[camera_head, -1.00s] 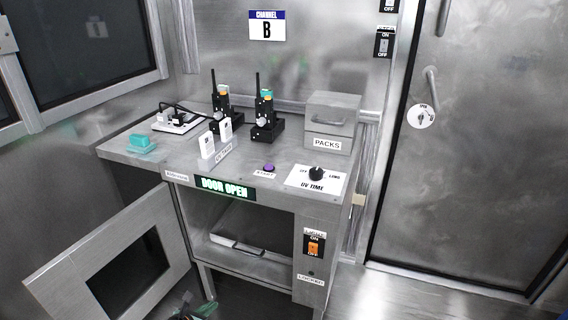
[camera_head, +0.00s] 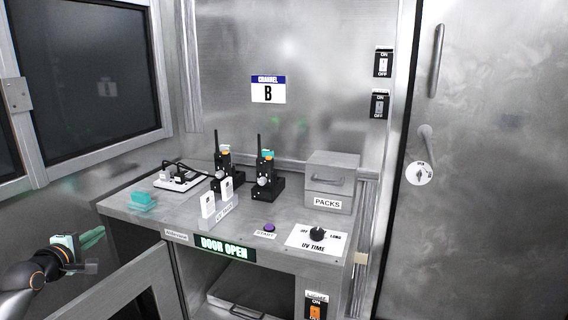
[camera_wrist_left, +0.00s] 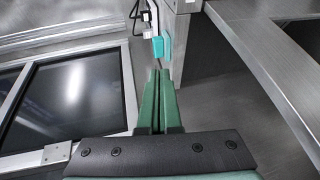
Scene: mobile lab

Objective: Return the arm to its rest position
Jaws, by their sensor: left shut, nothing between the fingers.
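My left gripper (camera_head: 92,239) is at the lower left of the head view, left of the bench and above the open cabinet door. Its green fingers are shut together with nothing between them. In the left wrist view the closed fingers (camera_wrist_left: 156,98) point up the picture, toward a teal object (camera_wrist_left: 160,46) near the bench edge. My right gripper is in neither current view.
The metal bench (camera_head: 150,224) holds two radios, a teal block (camera_head: 143,200), a white power strip and a PACKS box (camera_head: 332,182). The open cabinet door (camera_head: 118,285) juts out at the lower left. A DOOR OPEN sign (camera_head: 225,247) is lit.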

